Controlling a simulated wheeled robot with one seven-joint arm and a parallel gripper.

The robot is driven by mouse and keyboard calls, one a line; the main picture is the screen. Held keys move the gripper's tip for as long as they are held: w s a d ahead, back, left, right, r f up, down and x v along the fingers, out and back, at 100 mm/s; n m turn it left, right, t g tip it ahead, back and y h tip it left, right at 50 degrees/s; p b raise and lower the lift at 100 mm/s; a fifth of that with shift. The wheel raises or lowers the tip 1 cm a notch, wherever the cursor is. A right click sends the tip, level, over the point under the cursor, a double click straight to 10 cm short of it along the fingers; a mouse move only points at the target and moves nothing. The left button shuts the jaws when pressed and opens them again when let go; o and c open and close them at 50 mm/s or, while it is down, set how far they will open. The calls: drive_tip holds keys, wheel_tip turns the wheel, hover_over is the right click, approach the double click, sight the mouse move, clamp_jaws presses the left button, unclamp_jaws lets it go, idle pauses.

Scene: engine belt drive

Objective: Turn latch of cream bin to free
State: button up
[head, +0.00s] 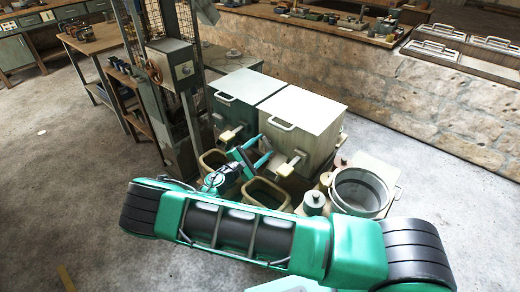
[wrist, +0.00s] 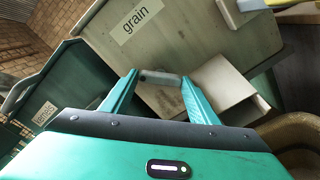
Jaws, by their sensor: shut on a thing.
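The cream bin (head: 311,139) stands at the right of a pair, with a pale lid and a handle on its lid edge. In the wrist view its front (wrist: 185,40) carries a "grain" label. My gripper (head: 263,149) is at the bin's lower front. In the wrist view my gripper (wrist: 160,80) is shut on a short grey bar, the latch (wrist: 160,77), which lies between the fingertips in front of the cream face. A pale box-shaped part (wrist: 222,92) sticks out just right of the fingers. How the latch joins the bin is hidden.
The green bin (head: 229,112) stands close on the left. Open tan containers (head: 266,193) sit below my gripper. A round metal pot (head: 360,190) and jars (head: 314,202) stand to the right. A post with a handwheel (head: 152,71) rises at the left.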

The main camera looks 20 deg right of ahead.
drive_tip(key=m, duration=0.5)
drive_tip(key=shift+s+d, duration=0.1)
drive_tip(key=shift+d, duration=0.15)
drive_tip(key=shift+f+m, duration=0.15)
drive_tip(key=shift+m, duration=1.55)
drive_tip(key=o, duration=1)
drive_tip(key=shift+a, duration=0.1)
drive_tip(key=shift+o, duration=0.2)
drive_tip(key=shift+a, duration=0.1)
